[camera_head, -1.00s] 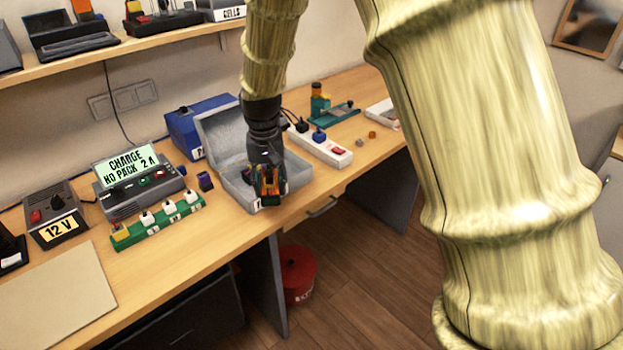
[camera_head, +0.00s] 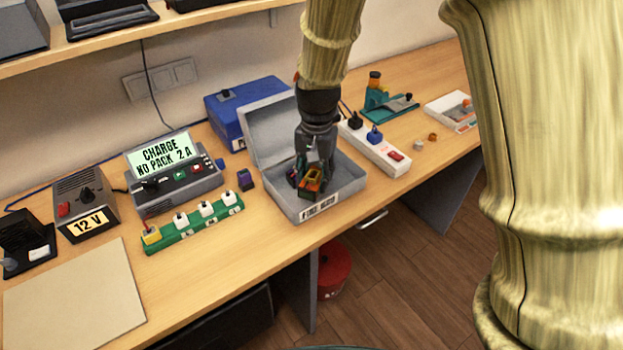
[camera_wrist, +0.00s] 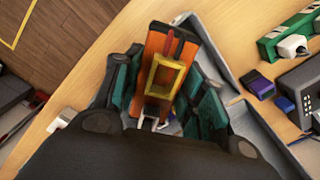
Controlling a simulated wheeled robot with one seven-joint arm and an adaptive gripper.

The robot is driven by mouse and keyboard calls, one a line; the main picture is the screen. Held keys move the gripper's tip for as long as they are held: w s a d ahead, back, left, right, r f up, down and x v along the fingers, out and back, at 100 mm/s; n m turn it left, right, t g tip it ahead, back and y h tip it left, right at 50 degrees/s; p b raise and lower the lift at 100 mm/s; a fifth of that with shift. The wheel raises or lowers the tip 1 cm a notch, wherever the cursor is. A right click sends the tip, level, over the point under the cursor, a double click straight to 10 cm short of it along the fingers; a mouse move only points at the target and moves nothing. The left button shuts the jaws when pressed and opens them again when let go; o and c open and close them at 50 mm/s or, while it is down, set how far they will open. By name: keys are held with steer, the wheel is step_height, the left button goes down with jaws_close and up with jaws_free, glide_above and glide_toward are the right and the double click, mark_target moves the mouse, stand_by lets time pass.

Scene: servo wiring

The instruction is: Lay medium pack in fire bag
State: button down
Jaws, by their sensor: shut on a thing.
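The medium pack appears to be the orange block with a yellow frame (camera_wrist: 168,75) in the wrist view, with red and dark leads on it. My gripper (camera_head: 311,178) is shut on it, with teal finger pads (camera_wrist: 205,108) on both sides. The fire bag is a grey open case (camera_head: 345,185) with its lid raised at the back and a lettered label on its front. In the head view the gripper and pack (camera_head: 314,184) are over or within the case's open lower half. Whether the pack touches the floor of the case is hidden.
A charger (camera_head: 175,175) reading "CHARGE NO PACK 2 A" and a green strip (camera_head: 195,225) stand left of the case. A small dark purple block (camera_head: 246,180) lies beside it. A white power strip (camera_head: 375,150) is close on the right, a blue box (camera_head: 228,112) behind.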

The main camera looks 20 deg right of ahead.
steer(key=s+m+p, duration=0.1)
steer(key=s+m, duration=0.6)
steer(key=s, duration=0.4)
steer(key=w+d+b, duration=0.1)
steer(key=w, duration=0.3)
steer(key=w+d+f+b, duration=0.1)
steer(key=w, duration=0.3)
steer(key=w+d+b, duration=0.1)
steer(key=w+b, duration=0.1)
steer(key=w, duration=0.3)
steer(key=shift+f, duration=0.35)
steer(key=shift+w+d, duration=0.1)
steer(key=shift+w, duration=0.7)
step_height(320, 180, down, 4)
steer(key=b, duration=0.4)
steer(key=shift+w+r, duration=0.1)
steer(key=shift+r, duration=0.15)
steer(key=shift+f, duration=0.55)
steer(key=c, duration=1.1)
jaws_free()
